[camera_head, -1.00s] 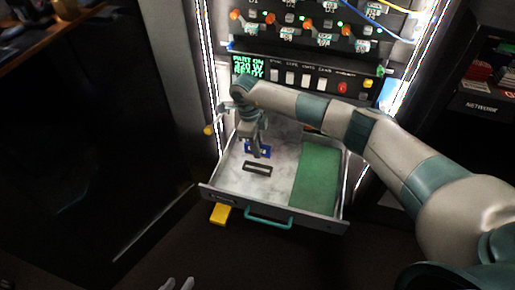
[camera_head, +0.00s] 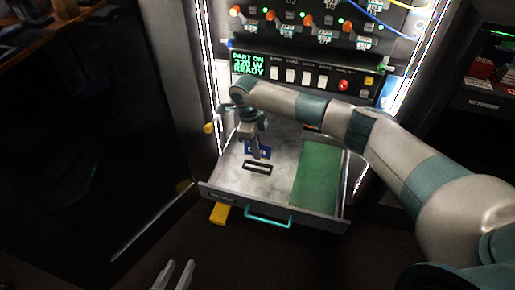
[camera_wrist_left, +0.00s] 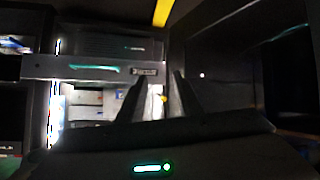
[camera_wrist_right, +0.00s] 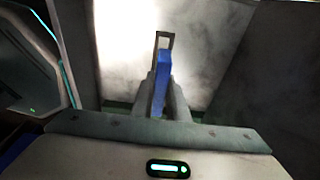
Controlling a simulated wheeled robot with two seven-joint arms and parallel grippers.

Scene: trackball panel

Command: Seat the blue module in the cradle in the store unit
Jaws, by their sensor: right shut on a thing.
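The blue module (camera_head: 264,153) is low over the pale floor of an open drawer (camera_head: 285,218). My right gripper (camera_head: 257,152) is shut on it, pointing down; the fingers hide part of it. In the right wrist view the blue module (camera_wrist_right: 160,82) stands between the fingers. The cradle, a dark rectangular frame (camera_head: 258,174), lies just in front of the module, towards the drawer front. The module looks beside the frame, not in it; I cannot tell whether it touches the floor. My left gripper (camera_head: 175,275) is open and empty, low in front of the drawer.
A green mat (camera_head: 317,178) covers the drawer's right side. The drawer has a teal handle (camera_head: 268,219) and raised side walls. A panel with switches and buttons (camera_head: 305,77) stands behind. A yellow block (camera_head: 219,213) shows below the drawer's left front. My right arm crosses over the drawer's back right.

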